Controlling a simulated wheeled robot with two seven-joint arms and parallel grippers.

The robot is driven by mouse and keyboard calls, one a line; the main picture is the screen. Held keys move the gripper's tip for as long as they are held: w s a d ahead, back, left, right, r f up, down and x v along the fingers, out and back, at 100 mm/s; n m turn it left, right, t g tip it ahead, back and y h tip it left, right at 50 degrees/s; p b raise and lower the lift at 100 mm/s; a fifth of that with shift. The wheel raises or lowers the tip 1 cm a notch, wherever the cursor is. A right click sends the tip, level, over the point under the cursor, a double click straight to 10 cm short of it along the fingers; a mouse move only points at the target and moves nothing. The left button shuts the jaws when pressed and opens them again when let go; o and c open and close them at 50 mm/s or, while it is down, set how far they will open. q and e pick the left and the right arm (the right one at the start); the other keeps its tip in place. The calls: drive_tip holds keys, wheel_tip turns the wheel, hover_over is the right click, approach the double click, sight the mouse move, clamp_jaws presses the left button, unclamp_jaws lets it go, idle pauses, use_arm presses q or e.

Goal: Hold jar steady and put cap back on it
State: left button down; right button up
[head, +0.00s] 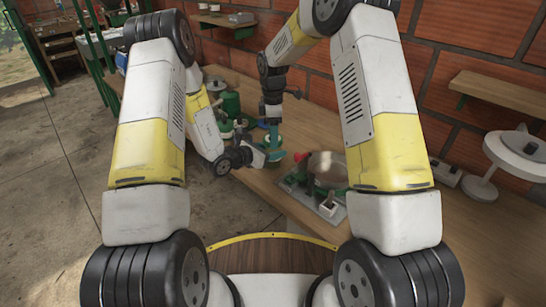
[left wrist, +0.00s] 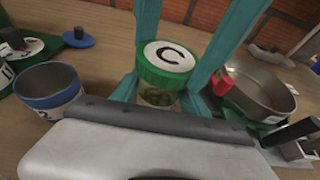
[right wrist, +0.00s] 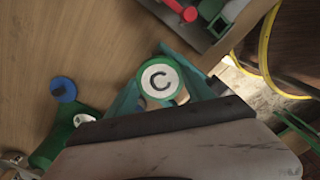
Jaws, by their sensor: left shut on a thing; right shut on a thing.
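The jar (left wrist: 157,97) is clear, with green contents, and stands upright in the left wrist view. My left gripper (left wrist: 158,92) is shut on it from the side. The cap (left wrist: 168,57), green with a white top marked "C", is level at the jar's mouth, touching or nearly touching; I cannot tell whether it is fully seated. My right gripper (right wrist: 160,85) reaches down from above and is shut on the cap, which shows face-on in the right wrist view (right wrist: 159,83). In the head view both grippers meet over the bench, and jar and cap are small there.
A blue-rimmed container (left wrist: 47,85) marked "2" and a blue knobbed lid (left wrist: 78,37) are left of the jar. A metal pan (left wrist: 265,88) with a red part stands close on the right.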

drive_tip(key=m, duration=0.7)
drive_tip(key=shift+m, duration=0.3)
drive_tip(key=m, duration=1.4)
drive_tip(key=shift+a+m, duration=0.1)
drive_tip(key=shift+m, duration=0.3)
drive_tip(key=m, duration=0.7)
drive_tip(key=shift+f, duration=0.1)
drive_tip(key=o, duration=1.5)
drive_tip(key=shift+o, duration=0.2)
wheel_tip(320, 180, up, 5)
drive_tip(key=shift+f, duration=0.2)
drive_tip(key=shift+c, duration=0.3)
